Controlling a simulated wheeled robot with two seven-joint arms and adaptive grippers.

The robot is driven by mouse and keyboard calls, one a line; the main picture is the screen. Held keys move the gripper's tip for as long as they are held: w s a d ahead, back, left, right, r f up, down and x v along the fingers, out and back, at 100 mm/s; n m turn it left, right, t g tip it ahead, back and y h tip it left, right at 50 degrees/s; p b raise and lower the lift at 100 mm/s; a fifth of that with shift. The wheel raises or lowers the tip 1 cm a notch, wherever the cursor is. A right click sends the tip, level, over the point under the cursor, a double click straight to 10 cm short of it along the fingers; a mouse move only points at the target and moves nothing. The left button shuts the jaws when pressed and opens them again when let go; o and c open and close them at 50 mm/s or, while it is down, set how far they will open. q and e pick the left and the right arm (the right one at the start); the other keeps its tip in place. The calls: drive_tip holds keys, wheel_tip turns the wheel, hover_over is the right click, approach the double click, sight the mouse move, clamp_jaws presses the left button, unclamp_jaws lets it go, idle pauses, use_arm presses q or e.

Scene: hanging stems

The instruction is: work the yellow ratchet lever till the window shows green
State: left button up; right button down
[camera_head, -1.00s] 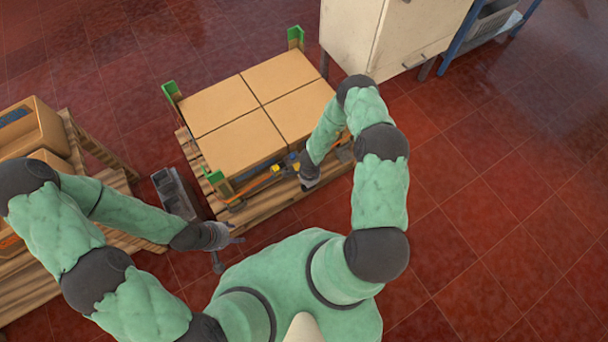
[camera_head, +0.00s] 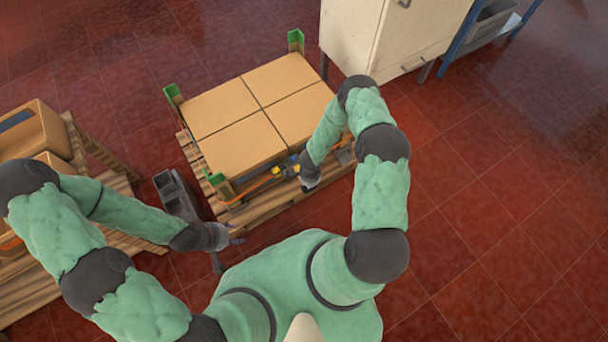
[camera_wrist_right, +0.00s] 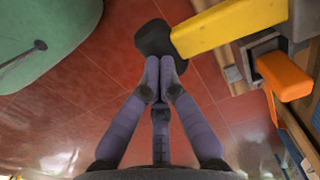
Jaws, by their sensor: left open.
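The yellow lever (camera_wrist_right: 232,24) crosses the upper right of the right wrist view and ends in a black grip (camera_wrist_right: 158,38). My right gripper (camera_wrist_right: 160,76) has its fingers drawn together just below that grip, overlapping its lower edge. I cannot tell whether they touch it. In the head view my right gripper (camera_head: 309,184) is at the pallet's front edge, beside the small yellow and blue ratchet parts (camera_head: 291,161). An orange piece (camera_wrist_right: 284,76) sits under the lever. The window's colour cannot be made out. My left gripper (camera_head: 230,238) is open and empty, left of the pallet front.
Cardboard boxes (camera_head: 232,105) stand on a wooden pallet (camera_head: 262,207) with green corner posts and an orange strap (camera_head: 262,185). A grey bin (camera_head: 175,190) stands near my left gripper. Another loaded pallet is at left, a cream cabinet (camera_head: 390,35) behind. Red floor at right is clear.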

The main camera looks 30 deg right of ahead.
drive_tip(key=shift+s, duration=0.15)
drive_tip(key=shift+r+p, duration=0.5)
drive_tip(key=shift+r, duration=0.2)
drive_tip(key=shift+f, duration=0.1)
